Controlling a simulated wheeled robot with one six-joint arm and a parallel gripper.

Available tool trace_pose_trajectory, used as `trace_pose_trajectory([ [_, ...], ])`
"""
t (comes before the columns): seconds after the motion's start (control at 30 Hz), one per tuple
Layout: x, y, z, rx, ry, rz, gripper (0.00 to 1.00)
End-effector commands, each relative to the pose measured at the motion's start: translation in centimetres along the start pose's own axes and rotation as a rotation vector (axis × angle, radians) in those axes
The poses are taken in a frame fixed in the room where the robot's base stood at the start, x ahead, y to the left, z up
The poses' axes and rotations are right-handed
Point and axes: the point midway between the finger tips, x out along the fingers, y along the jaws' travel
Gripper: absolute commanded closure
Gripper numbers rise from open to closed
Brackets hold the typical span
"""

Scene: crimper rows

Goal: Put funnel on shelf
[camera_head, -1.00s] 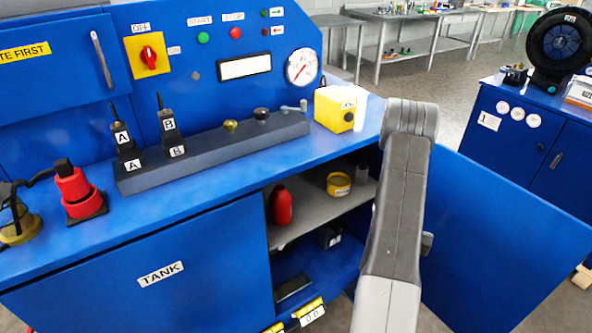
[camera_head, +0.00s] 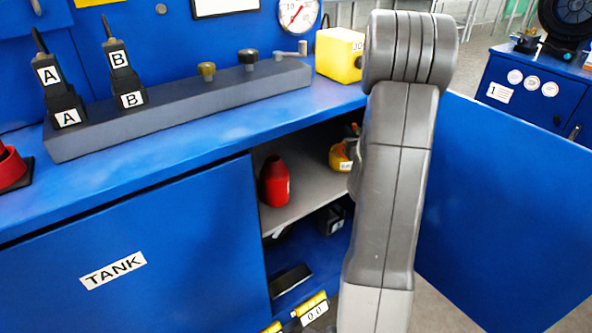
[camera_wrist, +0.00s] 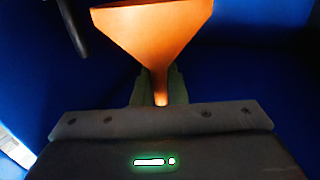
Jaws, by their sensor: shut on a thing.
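An orange funnel (camera_wrist: 155,30) fills the top of the wrist view, its wide mouth away from my gripper. My gripper (camera_wrist: 160,88) is shut on its narrow stem. The grey shelf (camera_head: 308,192) is inside the open blue cabinet, under the worktop. In the head view, my arm hides most of the gripper and the funnel. A small orange and green patch beside my arm, over the shelf's right part, may be them; their height above the shelf cannot be told.
A red bottle (camera_head: 274,182) stands at the shelf's left, and a yellow tin (camera_head: 340,160) stands further back, partly hidden. Bare shelf lies between them and in front. The open cabinet door (camera_head: 500,210) is right of my arm. A yellow box (camera_head: 339,54) sits on the worktop above.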

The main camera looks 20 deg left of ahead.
Motion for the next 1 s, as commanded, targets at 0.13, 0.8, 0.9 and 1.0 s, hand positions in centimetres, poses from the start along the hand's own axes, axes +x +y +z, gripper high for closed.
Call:
trace_pose_trajectory([
  [0.13,0.7,-2.5,0.1,-0.004,0.006,-0.096,1.0],
  [0.8,-0.1,-11.2,-1.4,0.0,0.003,-0.348,1.0],
  [0.9,-0.2,-11.5,-1.3,0.0,0.001,-0.353,1.0],
  [1.0,-0.2,-11.6,-0.3,0.003,-0.001,-0.355,1.0],
])
